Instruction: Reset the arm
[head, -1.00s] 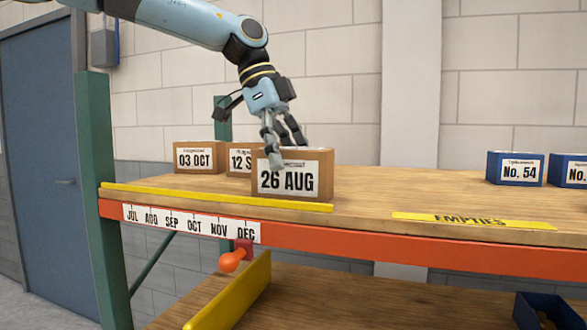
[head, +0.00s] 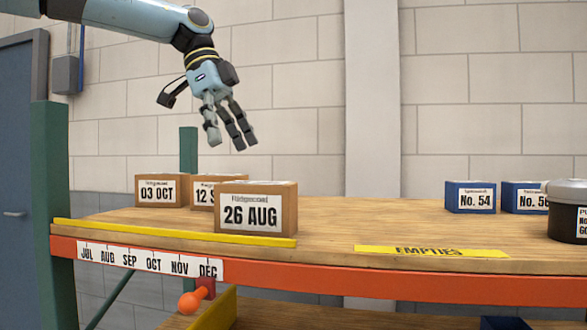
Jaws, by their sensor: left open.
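My left gripper (head: 228,142) hangs from my left arm, which comes in from the upper left. Its fingers point down and are spread open, with nothing between them. It is above and apart from the brown box marked 26 AUG (head: 256,208), which stands upright near the front of the wooden shelf. My right gripper is not in view.
Boxes marked 03 OCT (head: 160,190) and 12 S (head: 203,193) stand behind, the second partly hidden. Blue boxes No. 54 (head: 470,197) and No. 56 (head: 525,197) and a dark round pot (head: 568,222) are at right. The shelf (head: 360,225) middle is clear.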

